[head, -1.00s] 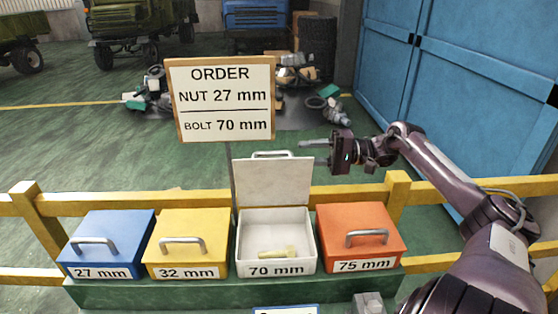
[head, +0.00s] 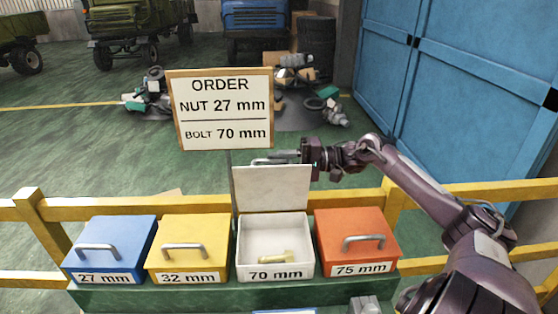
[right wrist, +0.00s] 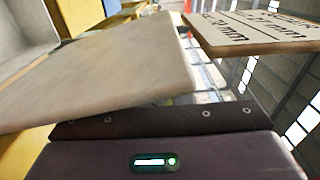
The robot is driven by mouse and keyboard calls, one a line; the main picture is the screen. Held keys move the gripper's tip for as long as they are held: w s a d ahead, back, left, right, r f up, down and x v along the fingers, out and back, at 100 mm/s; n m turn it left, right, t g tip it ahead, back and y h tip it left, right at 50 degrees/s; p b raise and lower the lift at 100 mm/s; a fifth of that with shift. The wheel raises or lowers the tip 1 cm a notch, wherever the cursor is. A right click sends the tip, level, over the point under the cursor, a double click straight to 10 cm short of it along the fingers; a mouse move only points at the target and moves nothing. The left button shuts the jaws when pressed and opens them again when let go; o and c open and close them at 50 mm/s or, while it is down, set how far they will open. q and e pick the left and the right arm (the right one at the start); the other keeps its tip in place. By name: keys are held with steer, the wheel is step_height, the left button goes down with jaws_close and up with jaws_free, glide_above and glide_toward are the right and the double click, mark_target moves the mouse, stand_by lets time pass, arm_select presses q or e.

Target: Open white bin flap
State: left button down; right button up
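The white bin (head: 251,234), labelled 70 mm, stands third in the row. Its white flap (head: 272,188) is raised, standing upright at the bin's back with its handle (head: 262,162) at the top, partly behind the fingers. A pale yellow bolt (head: 277,257) lies inside. My right gripper (head: 282,155) is at the flap's top edge, beside the handle. Its upper finger shows, set apart as when open; the lower one seems hidden behind the flap. The flap (right wrist: 125,70) fills much of the right wrist view. My left gripper is not in view.
A blue bin (head: 112,238) and a yellow bin (head: 190,235) stand to the left, an orange bin (head: 352,226) to the right, all shut. An order sign (head: 222,108) stands close behind the flap. A yellow rail (head: 440,193) runs behind the bins.

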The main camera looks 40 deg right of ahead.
jaws_close()
steer(key=shift+w+d+f+m+b, duration=0.2)
steer(key=shift+w+d+m+b, duration=0.4)
steer(key=shift+b, duration=0.25)
steer(key=shift+w+d+f+m+b, duration=0.2)
steer(key=shift+w+d+m+b, duration=0.4)
steer(key=shift+b, duration=0.25)
steer(key=shift+w+a, duration=0.1)
steer(key=shift+o, duration=1.9)
jaws_free()
